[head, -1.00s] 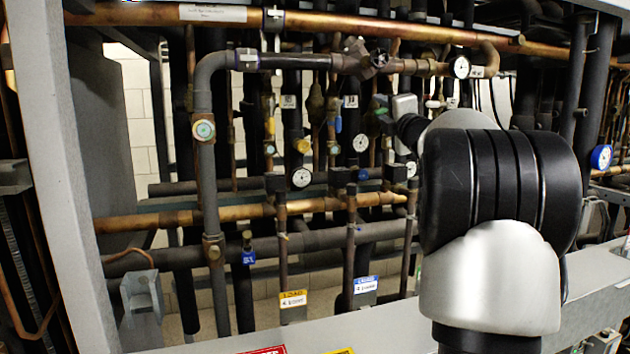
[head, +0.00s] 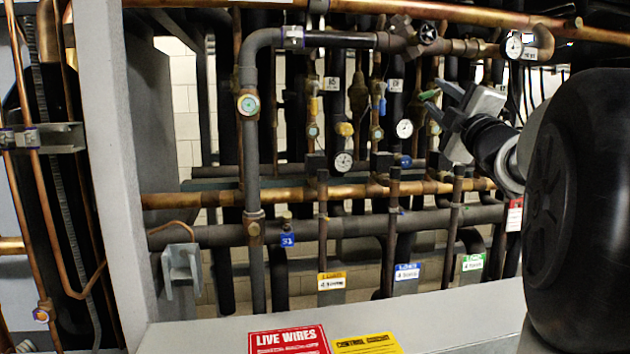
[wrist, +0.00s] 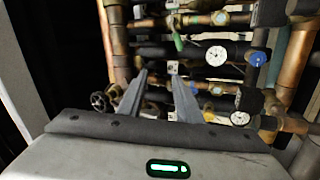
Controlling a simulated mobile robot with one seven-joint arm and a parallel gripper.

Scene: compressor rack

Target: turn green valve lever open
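My arm hides the right part of the rack.
White dials (head: 404,128) and copper pipes surround the gripper. A black handwheel (wrist: 99,101) is left of the fingers in the wrist view. A blue knob (wrist: 257,58) lies to the right. A grey beam (head: 220,325) crosses the front.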

